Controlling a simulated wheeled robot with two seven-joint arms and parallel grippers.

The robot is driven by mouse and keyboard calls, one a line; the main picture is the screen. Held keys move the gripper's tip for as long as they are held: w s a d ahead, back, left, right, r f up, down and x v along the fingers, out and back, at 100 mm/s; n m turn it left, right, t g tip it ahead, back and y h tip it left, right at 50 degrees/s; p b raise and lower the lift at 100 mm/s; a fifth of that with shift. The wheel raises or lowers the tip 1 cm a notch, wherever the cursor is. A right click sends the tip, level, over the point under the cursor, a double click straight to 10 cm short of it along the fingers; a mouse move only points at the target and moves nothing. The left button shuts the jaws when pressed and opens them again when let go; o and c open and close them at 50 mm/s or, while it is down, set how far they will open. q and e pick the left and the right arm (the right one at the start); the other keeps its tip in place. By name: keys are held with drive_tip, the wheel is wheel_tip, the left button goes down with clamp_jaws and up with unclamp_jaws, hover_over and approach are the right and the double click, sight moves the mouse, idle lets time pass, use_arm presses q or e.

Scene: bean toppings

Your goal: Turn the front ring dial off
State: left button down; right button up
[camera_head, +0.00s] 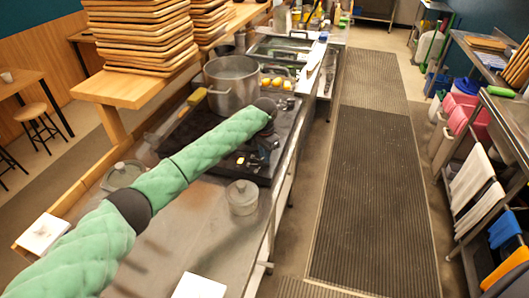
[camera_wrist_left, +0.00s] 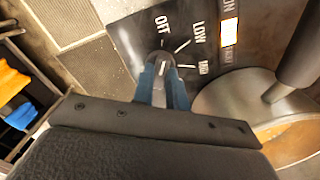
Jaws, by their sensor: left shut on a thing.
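A dark dial (camera_wrist_left: 161,63) stands on the black control panel (camera_wrist_left: 130,32) of the stove in the left wrist view. The panel has the white words OFF, LOW and a third label, with lines running toward the dial. My left gripper (camera_wrist_left: 161,82) is shut on the dial, one blue-grey finger on each side. A short white mark shows on the dial between the fingertips; which label it points to I cannot tell. In the head view my left gripper (camera_head: 260,154) is at the front of the black stove (camera_head: 190,130), and the dial is hidden there. My right gripper is not in view.
A lit switch (camera_wrist_left: 229,32) is beside the dial labels. A large metal pot (camera_head: 231,88) stands on the stove. A lidded metal container (camera_head: 242,198) stands on the counter close to my left gripper. The aisle with dark floor mats (camera_head: 370,180) is clear.

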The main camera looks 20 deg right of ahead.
use_arm(q)
drive_tip(key=shift+n+p, duration=0.35)
drive_tip(key=shift+n, duration=0.55)
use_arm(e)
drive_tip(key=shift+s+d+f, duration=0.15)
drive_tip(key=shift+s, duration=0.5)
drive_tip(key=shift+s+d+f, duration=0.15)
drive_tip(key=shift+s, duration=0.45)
use_arm(q)
drive_tip(key=c, duration=1.4)
unclamp_jaws()
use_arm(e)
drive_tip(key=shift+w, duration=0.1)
use_arm(q)
drive_tip(key=shift+r, duration=0.1)
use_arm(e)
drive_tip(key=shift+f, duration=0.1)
use_arm(q)
drive_tip(key=shift+r+b, duration=0.3)
wheel_tip(320, 180, up, 6)
drive_tip(key=shift+f+b, duration=0.2)
drive_tip(key=shift+b, duration=1)
drive_tip(key=shift+r, duration=0.7)
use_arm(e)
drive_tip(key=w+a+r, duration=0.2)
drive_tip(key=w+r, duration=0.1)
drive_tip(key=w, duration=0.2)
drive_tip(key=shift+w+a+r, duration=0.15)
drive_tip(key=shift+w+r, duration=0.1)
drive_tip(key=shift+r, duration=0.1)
